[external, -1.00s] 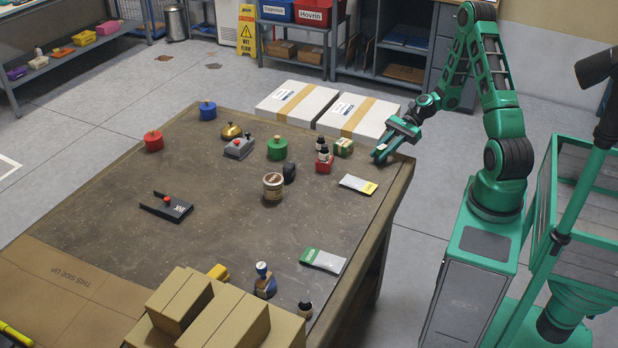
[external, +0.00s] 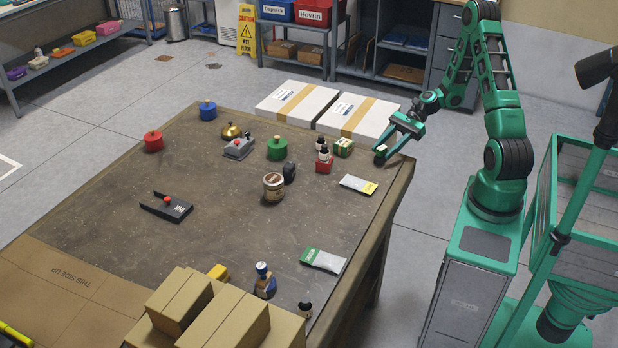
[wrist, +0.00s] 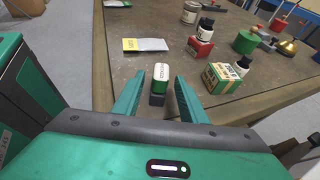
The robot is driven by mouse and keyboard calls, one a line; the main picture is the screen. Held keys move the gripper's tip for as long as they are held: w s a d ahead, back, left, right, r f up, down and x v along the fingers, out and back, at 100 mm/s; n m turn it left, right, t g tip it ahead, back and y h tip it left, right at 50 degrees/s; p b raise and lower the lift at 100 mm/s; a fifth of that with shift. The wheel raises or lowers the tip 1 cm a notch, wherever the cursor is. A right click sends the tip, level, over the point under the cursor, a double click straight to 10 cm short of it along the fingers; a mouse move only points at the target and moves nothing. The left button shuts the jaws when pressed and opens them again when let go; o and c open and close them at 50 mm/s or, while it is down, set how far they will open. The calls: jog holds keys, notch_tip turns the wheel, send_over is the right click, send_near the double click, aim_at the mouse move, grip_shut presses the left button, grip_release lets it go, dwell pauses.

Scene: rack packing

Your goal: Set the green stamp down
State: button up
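The green stamp (wrist: 161,86) has a white-topped green body on a dark base. In the wrist view it stands upright on the table beyond and between my fingertips, with a gap on each side. My gripper (wrist: 159,77) is open and apart from it. In the external view my gripper (external: 385,147) is low over the table's far right corner, and the stamp (external: 380,153) shows only as a small white and dark shape under the fingers. The fingers partly cover it there.
The table (external: 230,240) bears a green-and-yellow box (external: 343,147), a red block with a dark bottle (external: 323,165) and a yellow-and-white packet (external: 358,185) near my gripper. The table's right edge is close. White cartons (external: 360,117) stand behind the table.

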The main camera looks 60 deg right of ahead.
jog(key=s+d+r+n+g+h, duration=0.1)
jog(key=s, duration=0.1)
jog(key=s+d+r+n+g+h, duration=0.1)
jog(key=s+d+n, duration=0.1)
jog(key=s+d+r+n+g+h, duration=0.1)
jog(key=d+r, duration=0.1)
jog(key=shift+s+r+n+g+h, duration=0.1)
jog(key=shift+s+n+g+h, duration=0.2)
jog(key=shift+s, duration=0.1)
jog(key=s+r+n+g+h, duration=0.1)
jog(key=s+r+n+h, duration=0.3)
jog(key=s, duration=0.5)
jog(key=s+a+r+n+g+h, duration=0.1)
jog(key=s+r+n+h, duration=0.3)
jog(key=s+r+n, duration=0.2)
jog(key=s+n, duration=0.1)
jog(key=s, duration=0.1)
jog(key=shift+s+n+h, duration=0.3)
jog(key=shift+s+h, duration=0.1)
jog(key=shift+r, duration=0.1)
